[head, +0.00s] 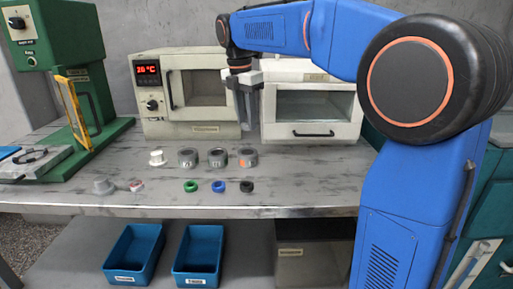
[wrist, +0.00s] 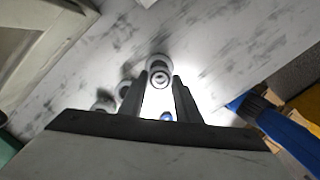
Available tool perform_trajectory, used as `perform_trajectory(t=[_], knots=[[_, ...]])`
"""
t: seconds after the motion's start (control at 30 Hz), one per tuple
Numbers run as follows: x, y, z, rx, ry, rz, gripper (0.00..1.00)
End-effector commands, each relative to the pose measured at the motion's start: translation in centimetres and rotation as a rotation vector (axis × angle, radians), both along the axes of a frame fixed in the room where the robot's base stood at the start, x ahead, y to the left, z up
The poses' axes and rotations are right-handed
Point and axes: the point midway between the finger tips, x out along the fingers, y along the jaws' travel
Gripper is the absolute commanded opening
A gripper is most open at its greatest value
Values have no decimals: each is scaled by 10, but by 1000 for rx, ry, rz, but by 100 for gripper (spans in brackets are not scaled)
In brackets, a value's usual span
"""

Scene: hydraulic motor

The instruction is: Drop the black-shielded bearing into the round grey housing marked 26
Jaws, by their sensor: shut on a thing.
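My gripper (head: 246,121) hangs fingers down just above the rightmost of three round grey housings (head: 247,157). In the wrist view my gripper (wrist: 160,79) is shut on a small pale ring-shaped part (wrist: 160,78) with a dark centre. I cannot tell its shield colour; in the head view it does not stand out. A housing (wrist: 158,62) shows just beyond the fingertips. The other housings (head: 217,157) (head: 187,157) stand to the left. The number 26 is not readable on any. A black ring (head: 247,186) lies in front, beside a blue (head: 218,187) and a green ring (head: 191,186).
A white stepped part (head: 157,157), a grey cone-like part (head: 103,187) and a small red-and-white part (head: 136,185) stand to the left. An oven (head: 193,127) and a white cabinet (head: 313,130) back the bench. Blue bins (head: 198,262) sit below. The right front of the bench is clear.

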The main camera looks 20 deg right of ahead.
Motion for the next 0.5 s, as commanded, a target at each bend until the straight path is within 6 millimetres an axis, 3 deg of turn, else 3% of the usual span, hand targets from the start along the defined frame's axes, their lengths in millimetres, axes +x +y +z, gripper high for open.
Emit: perform_trajectory(t=[0.2, 0.5], knots=[[-1, 0, -33, 0, 1, -1, 7], [-1, 0, -55, 0, 2, -2, 7]])
